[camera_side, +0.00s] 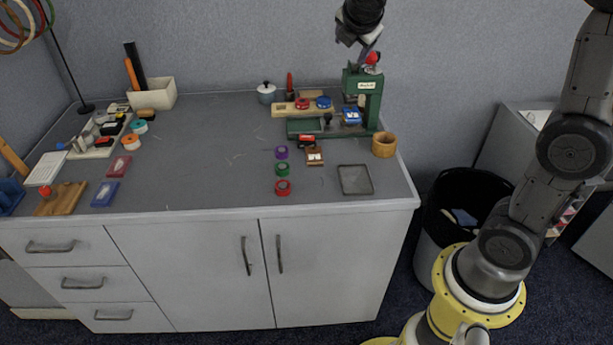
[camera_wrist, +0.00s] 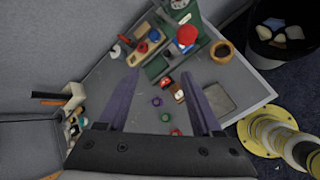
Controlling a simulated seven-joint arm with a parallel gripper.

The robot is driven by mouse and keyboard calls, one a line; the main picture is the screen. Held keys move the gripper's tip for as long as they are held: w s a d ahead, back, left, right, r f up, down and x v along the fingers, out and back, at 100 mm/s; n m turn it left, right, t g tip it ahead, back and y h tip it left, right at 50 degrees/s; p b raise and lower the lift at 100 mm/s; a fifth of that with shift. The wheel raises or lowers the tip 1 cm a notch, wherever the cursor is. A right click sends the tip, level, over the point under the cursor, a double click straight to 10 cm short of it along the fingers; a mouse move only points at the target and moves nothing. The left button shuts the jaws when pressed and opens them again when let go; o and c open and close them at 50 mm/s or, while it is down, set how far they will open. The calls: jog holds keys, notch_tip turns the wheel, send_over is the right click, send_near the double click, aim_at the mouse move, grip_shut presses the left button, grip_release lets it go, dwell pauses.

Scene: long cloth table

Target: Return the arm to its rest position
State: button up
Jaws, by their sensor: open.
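My gripper (camera_side: 366,42) hangs in the air at the top of the side view, above the green press (camera_side: 366,92) and its red knob (camera_side: 372,58). In the wrist view my gripper (camera_wrist: 160,75) shows two purple-grey fingers spread well apart, with nothing held between them. The cabinet top lies below, seen between and beyond the fingers. In the side view the fingers are small and partly dark. The red knob (camera_wrist: 187,36) shows beyond the right finger in the wrist view.
On the cabinet top (camera_side: 215,150) stand a wooden cup (camera_side: 384,144), a grey tray (camera_side: 355,180), coloured round pieces (camera_side: 282,169) and a lidded pot (camera_side: 266,92). A bin (camera_side: 465,200) stands on the floor to the right. The middle-left of the top is clear.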

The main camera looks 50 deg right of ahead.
jog(key=s+a+r+m+y, duration=0.2)
jog(key=s+a+m, duration=0.25)
jog(key=s, duration=0.65)
jog(key=s+a+f+m+y, duration=0.2)
jog(key=s+a+f+m, duration=0.2)
jog(key=s+m, duration=0.2)
jog(key=s+a+f+m+y, duration=0.3)
jog(key=s+a+f+m, duration=0.2)
jog(key=s+m, duration=0.2)
jog(key=shift+s+f, duration=0.15)
jog(key=shift+s, duration=0.75)
jog(key=shift+a, duration=0.1)
jog(key=shift+c, duration=0.4)
